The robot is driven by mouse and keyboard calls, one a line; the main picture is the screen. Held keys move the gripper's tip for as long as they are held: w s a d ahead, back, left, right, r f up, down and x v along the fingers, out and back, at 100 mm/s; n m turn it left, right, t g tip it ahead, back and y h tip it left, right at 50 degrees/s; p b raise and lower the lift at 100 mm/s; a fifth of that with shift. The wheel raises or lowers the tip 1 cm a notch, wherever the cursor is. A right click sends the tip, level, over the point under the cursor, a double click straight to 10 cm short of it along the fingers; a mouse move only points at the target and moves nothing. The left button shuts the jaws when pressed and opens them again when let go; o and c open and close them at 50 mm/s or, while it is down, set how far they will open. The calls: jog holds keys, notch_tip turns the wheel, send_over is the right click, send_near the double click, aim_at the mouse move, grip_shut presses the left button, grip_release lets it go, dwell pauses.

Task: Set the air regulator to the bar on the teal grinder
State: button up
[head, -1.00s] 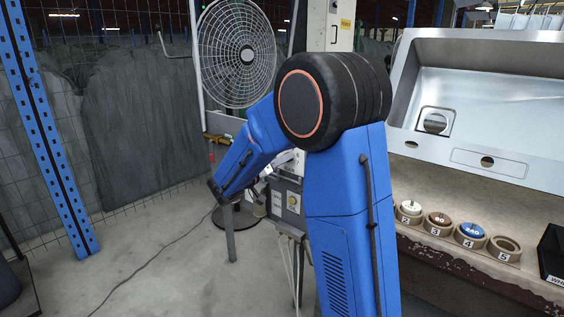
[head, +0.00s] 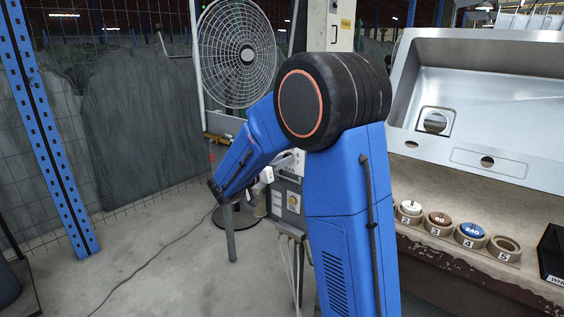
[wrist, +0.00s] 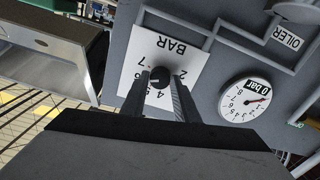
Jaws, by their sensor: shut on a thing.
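The regulator knob (wrist: 160,77) is small and black. It stands on a white dial plate (wrist: 145,48) printed with BAR and numbers, upside down in the wrist view. My gripper (wrist: 161,80) is shut on the knob, one finger on each side. A round white gauge (wrist: 245,99) marked bar, with a red needle, sits to the right on the same grey panel (wrist: 205,70). In the head view my arm hides much of this panel, and the gripper is only partly seen in front of it. I cannot make out a teal grinder.
A steel sink (head: 480,105) is at the right. Below it, numbered rings (head: 505,248) hold several discs on the bench ledge. A caged fan (head: 237,55) stands behind my arm. A blue rack post (head: 45,130) is at the left. The floor between is mostly open, with a cable.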

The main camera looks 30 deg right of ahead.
jog(key=shift+f, duration=0.1)
jog(key=o, duration=1.1)
jog(key=shift+c, duration=0.2)
jog(key=v, duration=1.7)
jog(key=shift+a, duration=0.2)
jog(key=shift+s, duration=0.1)
